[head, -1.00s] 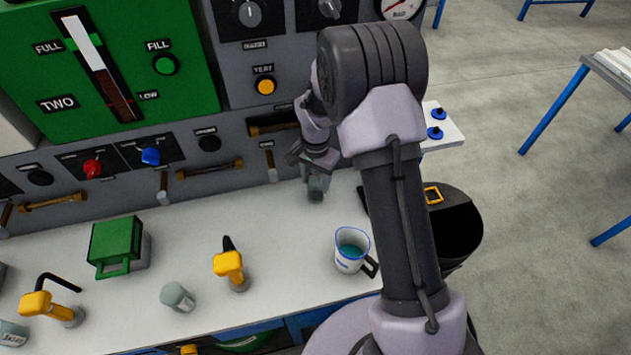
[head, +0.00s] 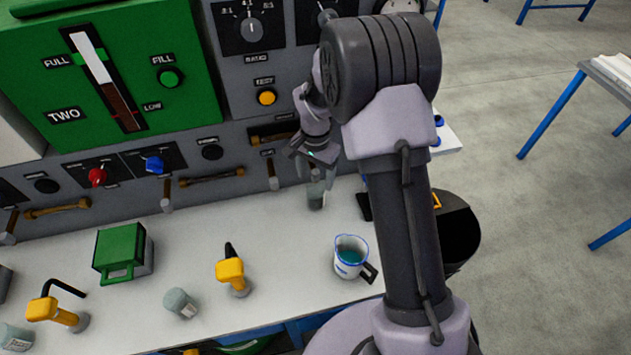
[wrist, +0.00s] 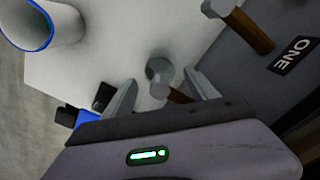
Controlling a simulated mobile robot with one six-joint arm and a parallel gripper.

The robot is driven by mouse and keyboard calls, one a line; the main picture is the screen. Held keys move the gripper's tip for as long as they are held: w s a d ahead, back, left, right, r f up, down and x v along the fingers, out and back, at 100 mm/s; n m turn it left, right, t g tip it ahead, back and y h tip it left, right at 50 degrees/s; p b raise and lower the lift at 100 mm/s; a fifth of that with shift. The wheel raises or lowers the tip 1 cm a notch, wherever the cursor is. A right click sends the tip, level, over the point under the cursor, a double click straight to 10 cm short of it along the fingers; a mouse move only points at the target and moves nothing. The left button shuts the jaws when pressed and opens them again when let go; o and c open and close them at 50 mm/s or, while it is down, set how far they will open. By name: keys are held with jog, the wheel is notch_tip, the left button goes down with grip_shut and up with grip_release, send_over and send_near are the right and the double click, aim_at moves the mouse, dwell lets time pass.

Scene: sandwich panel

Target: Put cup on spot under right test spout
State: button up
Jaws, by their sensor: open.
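A small grey cup (head: 316,199) stands on the white counter below the panel, right of a grey-tipped spout (head: 272,176). My gripper (head: 316,178) is open just above and around the cup, pointing down. In the wrist view, my open fingers (wrist: 160,98) lie on either side of a grey rounded shape (wrist: 160,70), with a brown pipe partly hidden behind my gripper. I cannot tell how much of that shape is cup or spout. The marked spot is not visible.
A blue-rimmed measuring jug (head: 351,257) with teal liquid stands right of my gripper; it also shows in the wrist view (wrist: 40,22). A green canister (head: 122,252) and yellow tools (head: 231,272) stand left.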

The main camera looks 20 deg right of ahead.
jog(key=r, duration=0.3)
jog(key=r+p, duration=0.1)
jog(key=r, duration=0.6)
jog(key=shift+s+a+r+p, duration=0.1)
jog(key=shift+s+a+p, duration=0.05)
jog(key=shift+s+p, duration=0.2)
jog(key=s+a+r+n+t, duration=0.1)
jog(key=s+r, duration=0.3)
jog(key=r, duration=0.2)
jog(key=s+r+n+t, duration=0.1)
jog(key=s+r, duration=0.2)
jog(key=r, duration=0.3)
jog(key=s+a+r+n+t+y, duration=0.1)
jog(key=s+r+t, duration=0.1)
jog(key=s, duration=0.7)
jog(key=s+a+r+n+t+y, duration=0.1)
jog(key=s+r, duration=0.3)
jog(key=s, duration=0.5)
jog(key=shift+s+a+r+n+t, duration=0.15)
jog(key=shift+s+a+n+t, duration=0.15)
jog(key=shift+t, duration=0.1)
